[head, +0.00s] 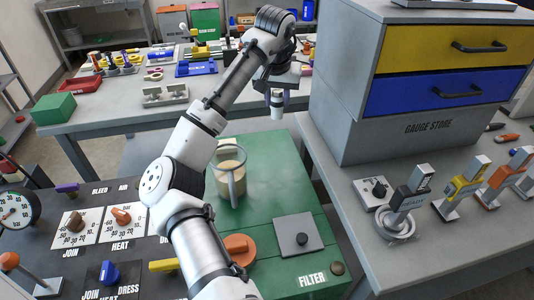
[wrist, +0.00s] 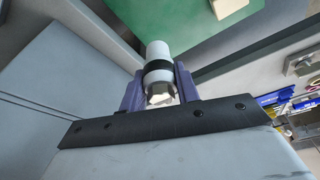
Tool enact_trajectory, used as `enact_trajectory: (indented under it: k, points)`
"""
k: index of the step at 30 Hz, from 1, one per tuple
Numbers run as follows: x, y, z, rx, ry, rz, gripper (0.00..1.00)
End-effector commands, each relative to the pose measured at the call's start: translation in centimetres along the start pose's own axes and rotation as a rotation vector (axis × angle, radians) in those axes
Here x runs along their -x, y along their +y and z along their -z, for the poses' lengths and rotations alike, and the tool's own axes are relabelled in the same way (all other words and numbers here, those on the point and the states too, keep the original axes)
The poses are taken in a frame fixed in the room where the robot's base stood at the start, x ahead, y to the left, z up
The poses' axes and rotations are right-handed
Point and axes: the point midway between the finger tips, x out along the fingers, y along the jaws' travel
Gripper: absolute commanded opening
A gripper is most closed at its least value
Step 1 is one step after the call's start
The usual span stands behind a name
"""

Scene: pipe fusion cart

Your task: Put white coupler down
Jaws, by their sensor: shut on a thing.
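The white coupler (head: 277,112) is a small white cylinder with a dark band around it. My gripper (head: 277,97) is shut on it and holds it upright in the air, beyond the far edge of the green filter cabinet (head: 285,185). In the wrist view the coupler (wrist: 158,50) sits between the two purple fingers of my gripper (wrist: 158,85), with its white end pointing away from the wrist. The fingers cover part of its sides.
The grey gauge store (head: 350,120) with yellow and blue drawers stands close to the right of my gripper. A clear jug (head: 231,175) stands on the green cabinet. Behind is a grey bench (head: 120,110) with a green box (head: 53,108) and a white block fixture (head: 165,95).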

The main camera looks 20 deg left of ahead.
Motion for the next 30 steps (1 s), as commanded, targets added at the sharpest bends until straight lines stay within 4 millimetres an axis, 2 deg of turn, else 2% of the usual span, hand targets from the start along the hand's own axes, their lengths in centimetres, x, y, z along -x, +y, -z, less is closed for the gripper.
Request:
enact_trajectory:
  k: [9,13,30]
  points:
    - [-8.1,-0.1,-2.4,0.002,-0.003,-0.001,0.0]
    - [-10.7,-0.1,-3.1,0.0,-0.002,0.0,0.0]
    - [-16.3,-0.1,-4.5,0.001,0.0,0.0,0.0]
